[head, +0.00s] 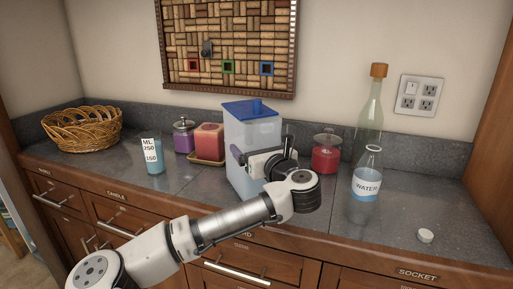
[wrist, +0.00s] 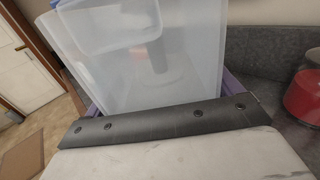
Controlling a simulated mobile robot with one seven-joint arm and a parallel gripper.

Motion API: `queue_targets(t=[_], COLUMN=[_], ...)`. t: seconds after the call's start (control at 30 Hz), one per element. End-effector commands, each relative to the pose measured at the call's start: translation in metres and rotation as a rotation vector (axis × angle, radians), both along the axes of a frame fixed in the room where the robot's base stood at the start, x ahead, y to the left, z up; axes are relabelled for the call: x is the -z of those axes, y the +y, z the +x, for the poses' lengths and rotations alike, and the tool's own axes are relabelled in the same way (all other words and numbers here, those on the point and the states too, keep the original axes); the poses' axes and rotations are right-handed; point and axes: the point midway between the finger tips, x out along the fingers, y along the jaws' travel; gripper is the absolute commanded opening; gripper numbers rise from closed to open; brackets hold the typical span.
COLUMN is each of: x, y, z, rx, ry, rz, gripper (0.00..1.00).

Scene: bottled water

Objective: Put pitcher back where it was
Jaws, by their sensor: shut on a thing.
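The pitcher (head: 251,128) is a tall, clear, squarish container with a blue lid (head: 249,108). It is upright over the middle of the counter. My gripper (head: 246,161) is shut on its body from the right, with a purple finger showing on its left side. In the wrist view the pitcher's clear wall (wrist: 195,55) fills the space between the purple fingers. My wrist hides part of its lower right. Whether its base touches the counter is hard to tell.
Left of the pitcher are a red candle (head: 208,139) on a tray, a purple jar (head: 183,137), a measuring glass (head: 152,156) and a basket (head: 82,128). Right are a red jar (head: 326,154), a tall bottle (head: 370,110), a water bottle (head: 367,178) and a white cap (head: 425,236).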

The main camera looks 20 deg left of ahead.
Motion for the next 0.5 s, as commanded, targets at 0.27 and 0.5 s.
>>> queue_targets(t=[0.27,0.5], x=[0.0018,0.0011], y=[0.0001,-0.0071], z=[0.0001,-0.0065], rx=[0.000,0.002], ry=[0.001,0.000], rz=[-0.001,0.000], gripper=[1.00,1.00])
